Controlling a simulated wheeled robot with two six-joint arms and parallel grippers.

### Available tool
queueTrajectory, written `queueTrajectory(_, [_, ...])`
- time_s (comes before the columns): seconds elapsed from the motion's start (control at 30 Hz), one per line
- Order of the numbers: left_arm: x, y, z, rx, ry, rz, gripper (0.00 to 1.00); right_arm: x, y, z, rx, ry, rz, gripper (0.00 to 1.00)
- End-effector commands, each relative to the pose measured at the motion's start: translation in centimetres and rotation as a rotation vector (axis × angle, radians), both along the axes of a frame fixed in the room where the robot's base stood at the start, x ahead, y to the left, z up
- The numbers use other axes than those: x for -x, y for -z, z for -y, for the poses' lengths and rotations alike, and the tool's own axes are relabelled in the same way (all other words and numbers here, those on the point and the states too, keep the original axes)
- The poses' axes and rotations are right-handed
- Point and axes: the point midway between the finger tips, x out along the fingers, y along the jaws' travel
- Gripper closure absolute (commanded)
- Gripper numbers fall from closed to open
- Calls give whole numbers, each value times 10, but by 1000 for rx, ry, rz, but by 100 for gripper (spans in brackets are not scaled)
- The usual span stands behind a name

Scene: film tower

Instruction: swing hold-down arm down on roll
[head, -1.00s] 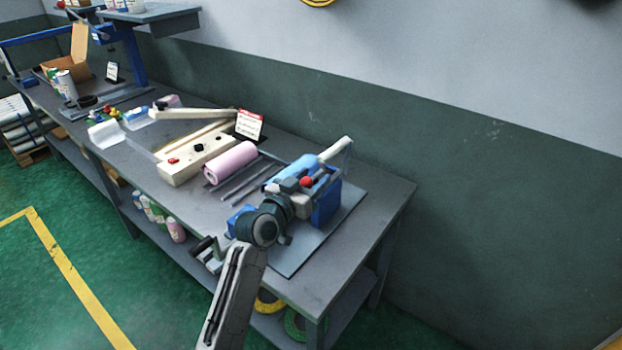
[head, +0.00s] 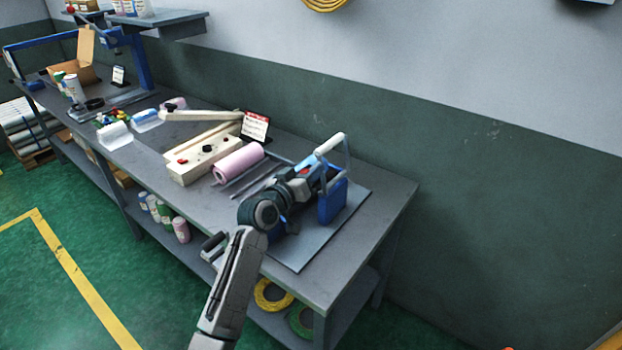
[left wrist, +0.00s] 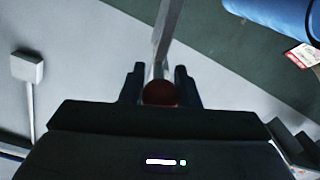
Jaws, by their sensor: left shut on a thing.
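A film stand with blue end plates (head: 332,203) sits on a grey base sheet (head: 300,252) at the near end of the bench. My left gripper (head: 303,172) is over the stand and hides much of the blue roll. In the left wrist view the fingers are shut on the dark red ball knob (left wrist: 160,93) of the hold-down arm. Its metal bar (left wrist: 166,35) runs away from the knob. The blue roll (left wrist: 285,14) shows at the upper right there, apart from the knob. I cannot tell whether the arm touches the roll. My right gripper is not in view.
A white handle (head: 329,144) on a grey frame rises behind the stand. The bench's (head: 385,200) right end is clear.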

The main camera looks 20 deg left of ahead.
Motion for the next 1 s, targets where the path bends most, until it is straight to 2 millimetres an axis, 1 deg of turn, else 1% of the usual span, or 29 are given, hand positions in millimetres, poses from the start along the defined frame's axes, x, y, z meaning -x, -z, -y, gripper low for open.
queueTrajectory(0.13, [-9, 1, -13, 130, -1, -49, 100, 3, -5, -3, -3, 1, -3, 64])
queueTrajectory(0.37, [-17, 8, -33, 336, -2, -123, 100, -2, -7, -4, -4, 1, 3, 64])
queueTrajectory(0.7, [-26, 27, -58, 641, -2, -233, 100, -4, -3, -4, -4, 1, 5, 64])
queueTrajectory(1.0, [-31, 49, -74, 892, -2, -324, 100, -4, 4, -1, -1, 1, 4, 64])
